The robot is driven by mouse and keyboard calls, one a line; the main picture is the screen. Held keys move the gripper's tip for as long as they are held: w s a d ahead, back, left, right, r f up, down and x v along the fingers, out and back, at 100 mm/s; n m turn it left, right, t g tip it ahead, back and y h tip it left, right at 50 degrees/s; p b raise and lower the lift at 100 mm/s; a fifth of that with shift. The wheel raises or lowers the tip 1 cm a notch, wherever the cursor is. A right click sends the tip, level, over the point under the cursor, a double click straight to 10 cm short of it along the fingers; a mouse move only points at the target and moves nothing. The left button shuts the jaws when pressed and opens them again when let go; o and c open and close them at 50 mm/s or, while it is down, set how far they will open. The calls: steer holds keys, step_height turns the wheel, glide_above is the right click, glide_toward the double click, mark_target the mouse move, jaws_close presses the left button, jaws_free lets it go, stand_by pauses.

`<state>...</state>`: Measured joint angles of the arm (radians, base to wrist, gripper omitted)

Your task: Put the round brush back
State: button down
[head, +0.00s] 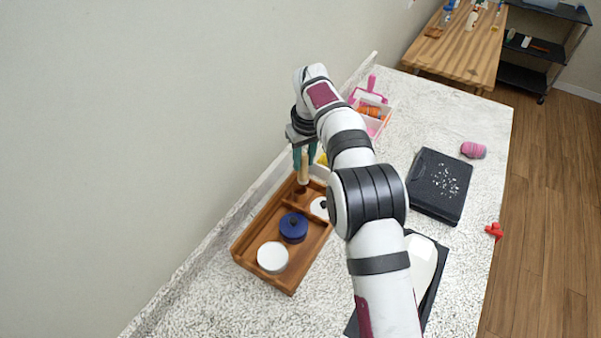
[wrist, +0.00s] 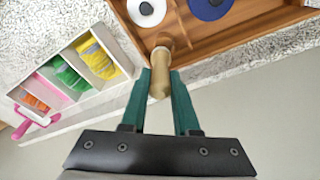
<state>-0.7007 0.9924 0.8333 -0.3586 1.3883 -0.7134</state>
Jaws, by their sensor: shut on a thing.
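The round brush (wrist: 161,70) has a pale wooden handle, and my gripper (wrist: 159,88) is shut on it. In the head view the brush (head: 304,172) hangs roughly upright under my gripper (head: 303,158), over the far end of a wooden tray (head: 246,240). The wooden tray also shows at the top of the wrist view (wrist: 215,48). Its far compartment is under the brush. The brush's lower end looks dark and small; I cannot tell whether it touches the tray floor.
The tray also holds a blue lidded pot (head: 293,229), a white round piece (head: 272,257) and a white lidded piece (head: 317,209). A white divided box (wrist: 78,100) with coloured rolls stands beyond the tray. The wall is close on the left.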

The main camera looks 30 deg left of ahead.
mark_target(300, 173)
steer(key=f, duration=0.2)
steer(key=a+f, duration=0.1)
steer(key=f, duration=0.1)
steer(key=shift+s, duration=0.1)
steer(key=shift+f, duration=0.3)
steer(key=shift+d, duration=0.1)
steer(key=shift+f, duration=0.55)
steer(key=c, duration=0.7)
jaws_free()
steer(key=shift+o, duration=0.2)
